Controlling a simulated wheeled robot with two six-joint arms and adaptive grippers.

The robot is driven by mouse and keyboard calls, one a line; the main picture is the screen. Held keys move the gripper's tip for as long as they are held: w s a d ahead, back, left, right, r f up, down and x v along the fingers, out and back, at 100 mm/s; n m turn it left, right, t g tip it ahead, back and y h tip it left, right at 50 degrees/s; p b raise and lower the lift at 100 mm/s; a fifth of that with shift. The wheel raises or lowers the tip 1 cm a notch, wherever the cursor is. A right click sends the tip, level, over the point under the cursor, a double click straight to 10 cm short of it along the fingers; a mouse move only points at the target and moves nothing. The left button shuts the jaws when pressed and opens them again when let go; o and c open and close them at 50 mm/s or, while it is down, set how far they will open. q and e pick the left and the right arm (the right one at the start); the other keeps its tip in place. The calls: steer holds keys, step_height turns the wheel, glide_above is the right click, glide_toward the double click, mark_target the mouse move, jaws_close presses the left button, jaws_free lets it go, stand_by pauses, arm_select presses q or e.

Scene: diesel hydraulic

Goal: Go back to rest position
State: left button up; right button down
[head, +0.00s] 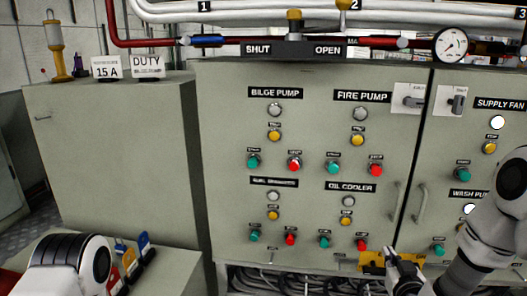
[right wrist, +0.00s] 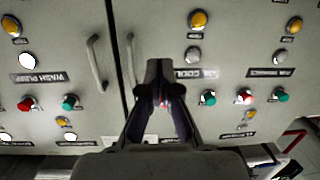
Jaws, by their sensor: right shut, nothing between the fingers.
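My right gripper (head: 392,258) is at the lower right of the head view, in front of the grey control cabinet (head: 310,225) and below the OIL COOLER label. In the right wrist view my right gripper (right wrist: 165,72) is shut with nothing in it. It hides part of the OIL COOLER controls there; I cannot tell the gap to the panel. A white link of my left arm shows at the lower left of the head view, and the left gripper is out of sight.
Cabinet door handles (head: 420,204) stick out near my right arm. A yellow part (head: 371,262) sits behind the right gripper. Pipes (head: 250,12) and a gauge (head: 450,44) are above. A lower box with coloured tags (head: 130,262) stands near my left arm. Cables run below the cabinet.

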steer(key=s+a+f+n+g+y, duration=0.1)
steer(key=s+a+f+g, duration=0.25)
steer(key=s+f, duration=0.45)
steer(key=s+a+f+n+g+y, duration=0.1)
steer(key=s+a+f+g, duration=0.25)
steer(key=f, duration=0.85)
steer(key=s+a+f+g, duration=0.2)
steer(key=s+f+g, duration=0.15)
steer(key=s, duration=0.35)
steer(key=s+a+f+g, duration=0.1)
steer(key=s+f+g, duration=0.1)
steer(key=s+f, duration=0.35)
steer(key=s+g, duration=0.3)
steer(key=s, duration=0.7)
step_height(320, 180, up, 19)
steer(key=m+p, duration=0.1)
steer(key=p, duration=1.7)
steer(key=shift+s+a+g+y, duration=0.2)
steer(key=shift+s+g+y, duration=0.1)
steer(key=shift+s+g, duration=0.05)
